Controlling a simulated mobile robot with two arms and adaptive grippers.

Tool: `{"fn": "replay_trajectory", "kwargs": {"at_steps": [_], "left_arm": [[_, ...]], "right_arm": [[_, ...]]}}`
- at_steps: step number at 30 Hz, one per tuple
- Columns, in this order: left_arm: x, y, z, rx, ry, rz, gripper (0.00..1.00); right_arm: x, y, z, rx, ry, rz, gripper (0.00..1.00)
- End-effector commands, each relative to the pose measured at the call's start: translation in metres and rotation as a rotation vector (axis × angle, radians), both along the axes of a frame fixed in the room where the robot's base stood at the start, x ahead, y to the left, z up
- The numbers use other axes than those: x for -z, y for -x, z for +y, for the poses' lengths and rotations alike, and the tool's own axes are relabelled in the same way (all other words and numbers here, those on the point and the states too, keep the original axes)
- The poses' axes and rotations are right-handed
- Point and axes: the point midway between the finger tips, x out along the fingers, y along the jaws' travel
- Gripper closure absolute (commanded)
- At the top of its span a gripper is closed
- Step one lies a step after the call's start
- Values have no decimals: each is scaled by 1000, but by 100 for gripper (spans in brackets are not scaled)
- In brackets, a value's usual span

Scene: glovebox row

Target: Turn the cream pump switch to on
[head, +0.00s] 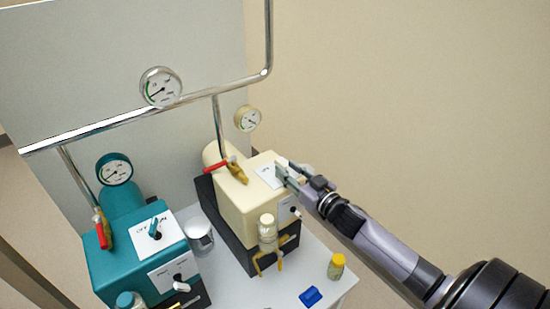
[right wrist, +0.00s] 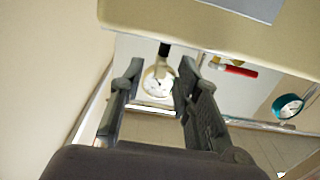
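The cream pump (head: 240,209) stands on a dark base at the right of the bench. Its top carries a white label plate (head: 266,178). My right gripper (head: 280,173) reaches in from the right over that plate and hides the switch in the head view. In the right wrist view the gripper (right wrist: 160,75) is open. A short black stem with a cream part (right wrist: 164,50), which looks like the cream switch, shows between the fingertips; contact cannot be told. The pump body (right wrist: 190,20) fills the top of that view. The switch's setting is not readable. My left gripper is out of view.
A teal pump (head: 130,262) with its own switch (head: 154,229) stands at the left. A red-handled valve (head: 236,171) and a gauge (head: 248,119) are behind the cream pump. A clear bottle (head: 268,235), yellow-capped vial (head: 336,266) and blue item (head: 310,297) are in front.

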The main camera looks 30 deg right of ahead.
Motion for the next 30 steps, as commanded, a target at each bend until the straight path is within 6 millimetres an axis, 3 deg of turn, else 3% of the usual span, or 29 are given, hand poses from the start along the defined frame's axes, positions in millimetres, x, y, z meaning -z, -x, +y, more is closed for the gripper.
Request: {"fn": "replay_trajectory", "kwargs": {"at_steps": [6, 12, 24, 30], "left_arm": [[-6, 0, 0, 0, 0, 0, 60], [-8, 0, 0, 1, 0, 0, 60], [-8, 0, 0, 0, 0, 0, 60], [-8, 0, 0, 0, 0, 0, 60]], "right_arm": [[-2, -40, 4, 1, 1, -2, 70], [-1, -60, 6, 1, 0, -1, 70], [0, -66, 7, 0, 0, 0, 71], [0, -65, 6, 0, 0, 0, 84]]}}
